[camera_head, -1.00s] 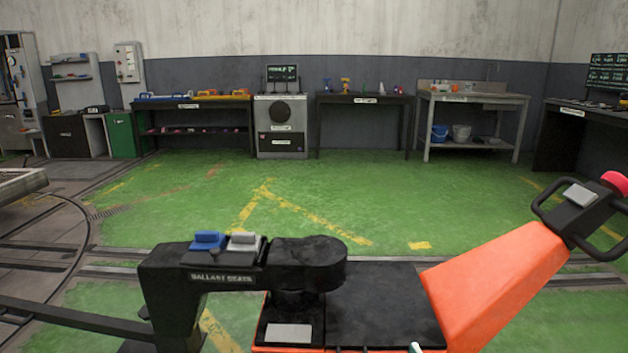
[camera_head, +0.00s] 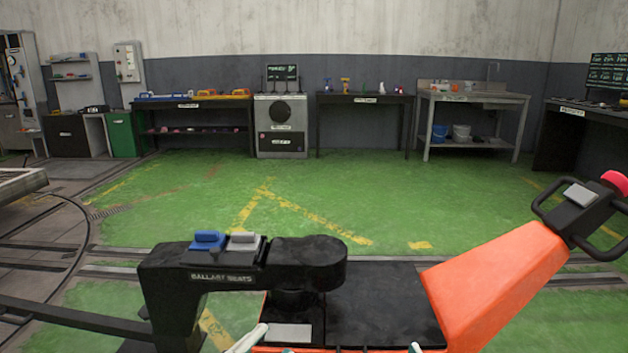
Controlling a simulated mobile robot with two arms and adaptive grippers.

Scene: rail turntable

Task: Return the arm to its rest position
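Only small pale, teal-edged parts of my grippers show at the bottom edge of the head view. What looks like part of my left gripper (camera_head: 250,339) reaches up in front of the orange machine's base, beside a light grey plate (camera_head: 289,332). A small tip, likely of my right gripper (camera_head: 415,348), shows at the bottom edge near the dark deck (camera_head: 385,305). The rest of both arms is out of view, and I cannot tell how far the fingers are apart. I see nothing held.
A black stand marked "BALLAST SEATS" (camera_head: 165,272) carries a blue block (camera_head: 207,241) and a grey block (camera_head: 243,242). An orange column (camera_head: 500,280) rises to a handle with a red button (camera_head: 614,183). Green floor (camera_head: 330,190) lies clear towards the workbenches.

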